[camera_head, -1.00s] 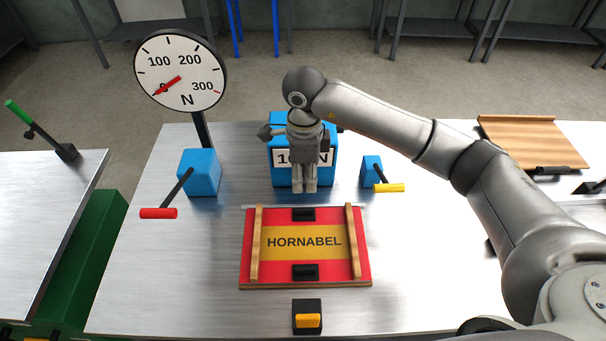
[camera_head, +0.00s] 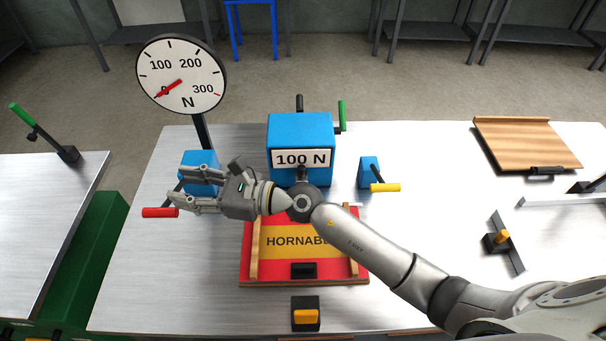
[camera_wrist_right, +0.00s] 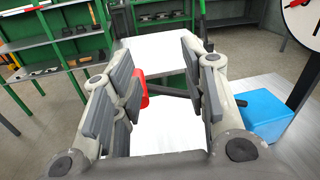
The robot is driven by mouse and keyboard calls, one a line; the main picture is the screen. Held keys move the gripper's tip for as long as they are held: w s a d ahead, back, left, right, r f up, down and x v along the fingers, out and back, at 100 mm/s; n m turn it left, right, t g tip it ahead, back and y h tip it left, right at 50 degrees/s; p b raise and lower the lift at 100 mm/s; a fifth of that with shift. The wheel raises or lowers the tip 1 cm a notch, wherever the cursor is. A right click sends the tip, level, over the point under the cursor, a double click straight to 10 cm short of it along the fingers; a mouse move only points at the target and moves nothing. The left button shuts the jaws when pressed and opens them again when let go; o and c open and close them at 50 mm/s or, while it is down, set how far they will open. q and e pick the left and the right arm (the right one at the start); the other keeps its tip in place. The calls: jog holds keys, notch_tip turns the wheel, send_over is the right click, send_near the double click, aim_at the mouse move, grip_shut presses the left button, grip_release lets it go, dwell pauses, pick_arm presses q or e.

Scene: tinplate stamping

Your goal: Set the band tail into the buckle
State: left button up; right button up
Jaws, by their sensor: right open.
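The red-and-yellow HORNABEL panel (camera_head: 262,275) with two wooden battens lies on the metal table; my right arm covers its upper part. A black buckle-like fitting (camera_head: 303,271) shows at its near edge. I cannot make out a band tail. My right gripper (camera_head: 178,188) is open, pointing left in front of the left blue block (camera_head: 198,158). The red lever handle (camera_head: 160,212) is just beyond its fingertips. In the right wrist view the red handle (camera_wrist_right: 142,88) appears between the open fingers (camera_wrist_right: 163,85), not visibly gripped. My left gripper is out of view.
A blue 100 N box (camera_head: 300,130) with a green handle stands behind the panel. A dial gauge (camera_head: 181,75) reads near 0. A yellow-handled block (camera_head: 369,170) is right, a black block with orange top (camera_head: 305,314) in front, a wooden board (camera_head: 527,143) far right.

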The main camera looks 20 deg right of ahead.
jog(key=w+d+f+m+t+h, duration=0.2)
jog(key=d+m+t, duration=0.2)
jog(key=t, duration=0.1)
jog(key=m+t+h+b, duration=0.3)
jog(key=m+t+h, duration=0.2)
jog(key=m+h, duration=0.85)
send_near(302, 170)
jog(key=n+h, duration=0.1)
jog(key=w+a+n+h, duration=0.1)
jog(key=shift+w+a+n+h, duration=0.25)
jog(key=shift+n, duration=0.1)
jog(key=shift+w+d, duration=0.1)
jog(key=shift+d, duration=0.05)
jog(key=w, duration=0.4)
jog(key=w+p, duration=0.1)
jog(key=w, duration=0.2)
jog(key=shift+w+d, duration=0.1)
jog(key=shift+d, duration=0.3)
grip_shut()
